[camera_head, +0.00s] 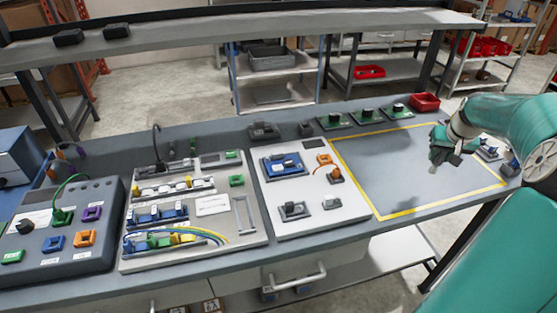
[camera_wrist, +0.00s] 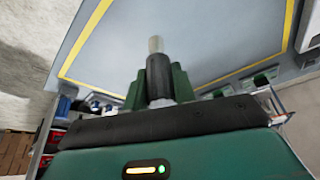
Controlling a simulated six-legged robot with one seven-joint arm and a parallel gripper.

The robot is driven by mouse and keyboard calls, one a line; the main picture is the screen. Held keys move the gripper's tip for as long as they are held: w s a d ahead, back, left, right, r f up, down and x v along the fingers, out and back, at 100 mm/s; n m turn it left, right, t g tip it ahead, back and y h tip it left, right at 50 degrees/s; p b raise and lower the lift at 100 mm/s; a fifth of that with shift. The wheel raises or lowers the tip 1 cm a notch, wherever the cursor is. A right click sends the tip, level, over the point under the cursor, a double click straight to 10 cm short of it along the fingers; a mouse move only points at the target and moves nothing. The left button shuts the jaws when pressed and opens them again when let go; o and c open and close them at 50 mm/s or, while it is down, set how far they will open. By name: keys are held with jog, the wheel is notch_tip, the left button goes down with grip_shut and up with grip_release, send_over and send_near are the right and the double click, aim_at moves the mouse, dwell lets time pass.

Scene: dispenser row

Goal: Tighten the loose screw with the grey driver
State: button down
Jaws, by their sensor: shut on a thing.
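My gripper (camera_head: 441,152) is at the right of the head view, above the yellow-framed area of the bench. In the wrist view its green fingers (camera_wrist: 158,88) are shut on a dark grey cylindrical tool with a pale tip, which looks like the grey driver (camera_wrist: 157,70). The tip points away from the gripper over the bare grey surface and touches nothing I can see. In the head view the driver (camera_head: 433,169) shows only as a small pale end below the fingers. I cannot make out the loose screw in either view.
A light panel with blue and grey fixtures (camera_head: 318,208) stands left of the yellow-framed area (camera_head: 395,165). Further left are a wired panel (camera_head: 190,255) and a dark console (camera_head: 85,190). Green boards and a red bin (camera_head: 425,102) line the back. The framed area looks clear.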

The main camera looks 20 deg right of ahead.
jog(key=w+a+n+y, duration=0.1)
jog(key=w+a+n, duration=0.2)
jog(key=a, duration=1.2)
jog(key=w+a+n+y, duration=0.1)
jog(key=w+a+n, duration=0.3)
jog(key=w+a, duration=0.6)
jog(key=w+a+n+y, duration=0.2)
jog(key=w+a+n, duration=0.2)
jog(key=a, duration=1.5)
jog(key=shift+w+a, duration=0.2)
jog(key=shift+w, duration=0.65)
jog(key=shift+w+a, duration=0.2)
jog(key=shift+w, duration=0.65)
jog(key=n+y, duration=0.1)
jog(key=n, duration=0.2)
jog(key=n+g+y, duration=0.1)
jog(key=n, duration=0.2)
jog(key=shift+w, duration=0.1)
jog(key=n+g, duration=0.1)
jog(key=n, duration=0.2)
jog(key=n+g, duration=0.1)
jog(key=n, duration=0.2)
jog(key=shift+y, duration=0.4)
jog(key=shift+f+m, duration=0.3)
jog(key=shift+m, duration=0.8)
jog(key=shift+f, duration=0.2)
jog(key=shift+f, duration=0.35)
